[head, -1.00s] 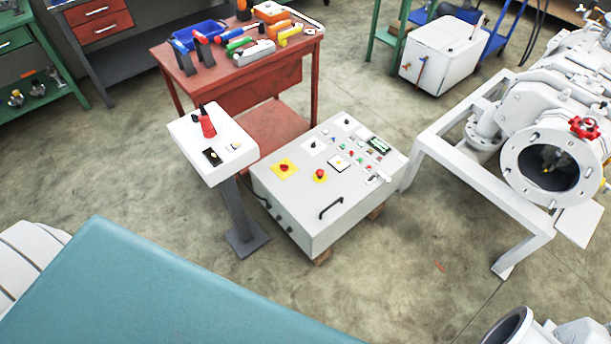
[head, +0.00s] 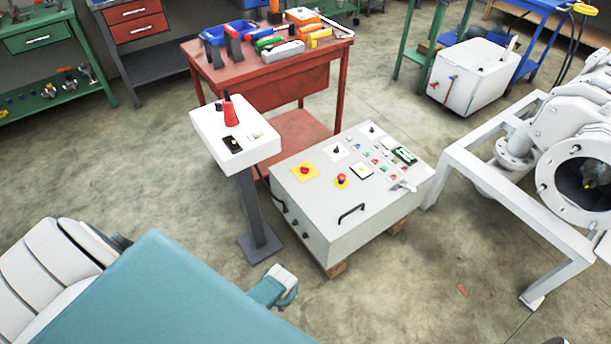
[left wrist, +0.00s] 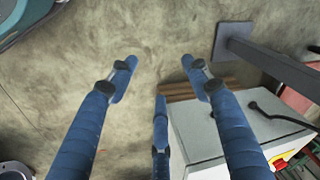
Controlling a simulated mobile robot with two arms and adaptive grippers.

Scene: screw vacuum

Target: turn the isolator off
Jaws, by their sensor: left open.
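The grey control cabinet (head: 310,215) stands on wooden blocks in the middle of the head view. I cannot tell from the pictures which one is the isolator. My left gripper (left wrist: 160,75) is open and empty in the left wrist view, its three blue fingers above the floor beside the cabinet (left wrist: 195,125). My right gripper is not in view.
A white pedestal panel (head: 235,135) with a red-based lever stands left of the cabinet, on a grey post. A red tool table (head: 270,70) is behind. A white pipe frame (head: 500,200) stands at the right.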

